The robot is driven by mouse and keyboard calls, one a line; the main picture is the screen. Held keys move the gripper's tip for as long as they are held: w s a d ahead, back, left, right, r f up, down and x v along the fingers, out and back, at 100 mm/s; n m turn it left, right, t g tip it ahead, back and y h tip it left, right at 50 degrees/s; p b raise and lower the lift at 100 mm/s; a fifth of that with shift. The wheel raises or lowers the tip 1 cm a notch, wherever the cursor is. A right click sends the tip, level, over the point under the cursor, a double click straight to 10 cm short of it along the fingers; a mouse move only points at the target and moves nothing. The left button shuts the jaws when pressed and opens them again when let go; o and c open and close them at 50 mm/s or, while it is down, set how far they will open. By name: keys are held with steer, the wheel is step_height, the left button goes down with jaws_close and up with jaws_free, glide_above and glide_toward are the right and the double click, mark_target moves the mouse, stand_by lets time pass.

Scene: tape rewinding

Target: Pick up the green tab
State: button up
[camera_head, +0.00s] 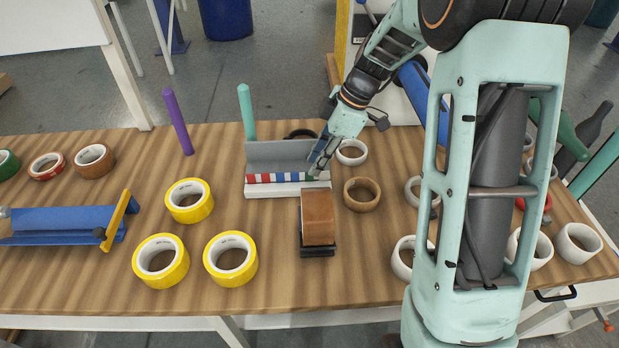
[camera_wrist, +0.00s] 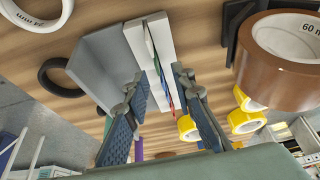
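The green tab (camera_wrist: 150,40) shows in the wrist view as a thin green edge at the end of a row of coloured tabs on a grey and white holder (camera_wrist: 88,70). In the head view, the row of red, white and blue tabs (camera_head: 275,178) lies along the holder (camera_head: 262,191), with a small green end (camera_head: 311,178) at its right. My gripper (camera_head: 316,172) is over this right end and partly hides it. In the wrist view my gripper (camera_wrist: 160,85) is open, with one finger on each side of the row's line. I cannot tell whether either finger touches a tab.
A brown tape dispenser (camera_head: 318,218) stands just in front of the holder; its tape roll (camera_wrist: 290,55) is close by at right in the wrist view. A tan roll (camera_head: 362,194) and a white roll (camera_head: 351,152) are to the right. Several yellow rolls (camera_head: 189,200) lie left.

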steer(key=x, duration=0.3)
steer(key=shift+w+f, duration=0.2)
steer(key=shift+c, duration=0.2)
jaws_close()
step_height(320, 180, up, 10)
stand_by(0.4)
